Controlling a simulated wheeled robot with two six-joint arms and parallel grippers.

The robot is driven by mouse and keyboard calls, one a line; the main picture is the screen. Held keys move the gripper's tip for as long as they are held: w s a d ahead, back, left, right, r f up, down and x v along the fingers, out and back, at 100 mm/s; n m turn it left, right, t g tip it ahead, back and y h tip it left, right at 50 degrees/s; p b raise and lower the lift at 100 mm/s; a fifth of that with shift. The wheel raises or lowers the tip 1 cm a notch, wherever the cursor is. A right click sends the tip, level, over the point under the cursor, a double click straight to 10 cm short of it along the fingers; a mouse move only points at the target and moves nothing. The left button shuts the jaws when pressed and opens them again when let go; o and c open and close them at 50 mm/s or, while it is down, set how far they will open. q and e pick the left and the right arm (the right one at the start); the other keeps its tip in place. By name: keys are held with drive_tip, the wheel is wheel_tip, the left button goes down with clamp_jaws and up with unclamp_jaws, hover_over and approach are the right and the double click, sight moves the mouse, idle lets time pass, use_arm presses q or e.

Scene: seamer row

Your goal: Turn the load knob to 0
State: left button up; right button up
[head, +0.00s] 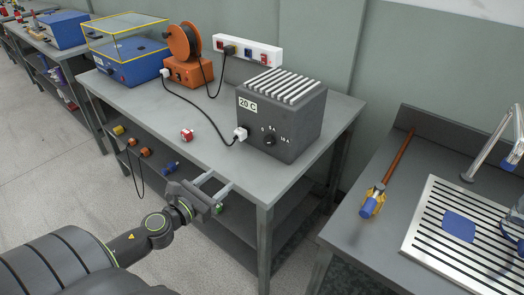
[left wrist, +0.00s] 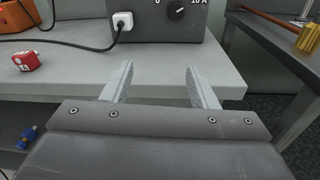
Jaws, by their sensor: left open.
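The load box (head: 280,115) is a dark grey box with a ribbed top and a "20 C" label, standing near the right end of the grey bench. Its round black load knob (head: 269,140) is on the front face, with scale marks around it. My left gripper (head: 215,184) is open and empty at the bench's front edge, short of the box and apart from the knob. My right gripper is not in view.
A white plug (head: 241,133) with a black cable sits left of the knob. A red cube (head: 187,134) lies on the bench (head: 160,115). An orange cable reel (head: 184,45) and blue machine (head: 130,62) stand farther left. The bench front before the box is clear.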

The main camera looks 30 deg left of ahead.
use_arm(q)
wheel_tip(320, 180, up, 3)
drive_tip(key=d+m, duration=0.2)
drive_tip(key=p, duration=0.5)
approach(267, 143)
drive_tip(key=shift+t+h, duration=0.3)
drive_tip(key=shift+h, duration=0.3)
drive_tip(key=w+p, duration=0.1)
drive_tip(key=w, duration=0.2)
drive_tip(key=w+p, duration=0.1)
drive_tip(key=w, duration=0.2)
drive_tip(key=shift+w+a+f, duration=0.1)
drive_tip(key=shift+w+f, duration=0.05)
drive_tip(key=shift+f, duration=0.05)
drive_tip(key=shift+w+m, duration=0.3)
drive_tip(key=shift+w, duration=0.5)
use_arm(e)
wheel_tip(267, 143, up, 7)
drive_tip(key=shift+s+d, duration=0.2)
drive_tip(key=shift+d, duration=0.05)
use_arm(q)
drive_tip(key=c, duration=1)
drive_tip(key=shift+o, duration=0.2)
